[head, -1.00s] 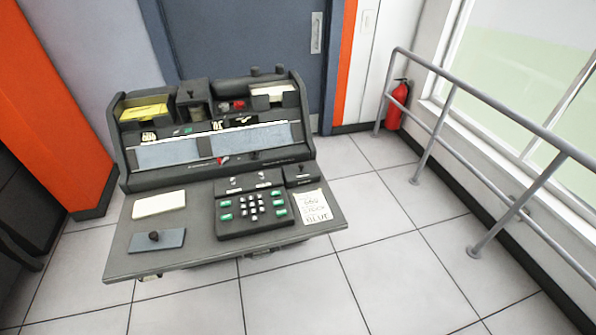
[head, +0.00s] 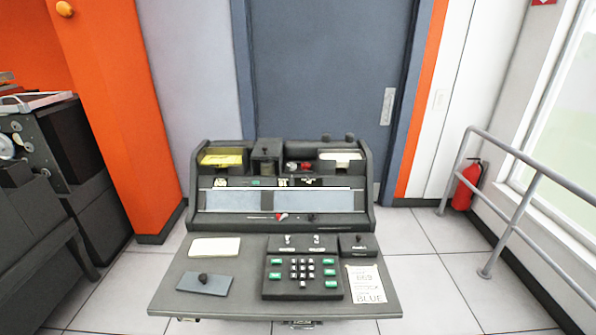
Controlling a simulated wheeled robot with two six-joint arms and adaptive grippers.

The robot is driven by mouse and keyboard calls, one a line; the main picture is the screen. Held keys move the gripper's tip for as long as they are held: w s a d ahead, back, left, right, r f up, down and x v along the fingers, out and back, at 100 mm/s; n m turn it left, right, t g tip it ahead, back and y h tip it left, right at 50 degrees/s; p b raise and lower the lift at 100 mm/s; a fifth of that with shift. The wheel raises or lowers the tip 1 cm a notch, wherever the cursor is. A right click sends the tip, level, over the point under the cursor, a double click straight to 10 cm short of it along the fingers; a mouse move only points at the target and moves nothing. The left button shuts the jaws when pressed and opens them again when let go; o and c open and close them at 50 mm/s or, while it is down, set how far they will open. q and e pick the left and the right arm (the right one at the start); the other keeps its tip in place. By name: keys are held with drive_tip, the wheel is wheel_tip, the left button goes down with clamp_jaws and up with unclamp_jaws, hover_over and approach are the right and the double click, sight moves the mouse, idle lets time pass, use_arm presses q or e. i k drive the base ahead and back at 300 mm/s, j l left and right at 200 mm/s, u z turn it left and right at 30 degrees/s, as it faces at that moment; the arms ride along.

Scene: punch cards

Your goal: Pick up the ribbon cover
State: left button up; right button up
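A keypunch machine (head: 276,226) stands in front of me with a flat grey desk. A flat blue-grey plate with a black knob (head: 213,288) lies on the left of the desk; it may be the ribbon cover, but I cannot tell for sure. A dark box-like part (head: 267,160) stands at the top middle of the machine. Neither of my grippers is in view.
A pale card stack (head: 214,247), a keypad (head: 303,276) and a paper with print (head: 366,284) are on the desk. A dark machine (head: 72,150) stands left. A railing (head: 515,228) and red extinguisher (head: 467,186) are right. Tiled floor lies between.

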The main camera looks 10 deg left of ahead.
sight(359, 245)
drive_tip(key=i+l+u, duration=0.1)
drive_tip(key=u, duration=0.4)
drive_tip(key=l+u, duration=0.15)
drive_tip(key=u, duration=0.3)
drive_tip(key=i+l+u, duration=0.15)
drive_tip(key=l, duration=0.35)
drive_tip(key=i+l+u, duration=0.15)
drive_tip(key=l, duration=0.4)
drive_tip(key=i+l+u, duration=0.2)
drive_tip(key=l, duration=0.35)
drive_tip(key=l+u, duration=0.15)
drive_tip(key=l, duration=0.4)
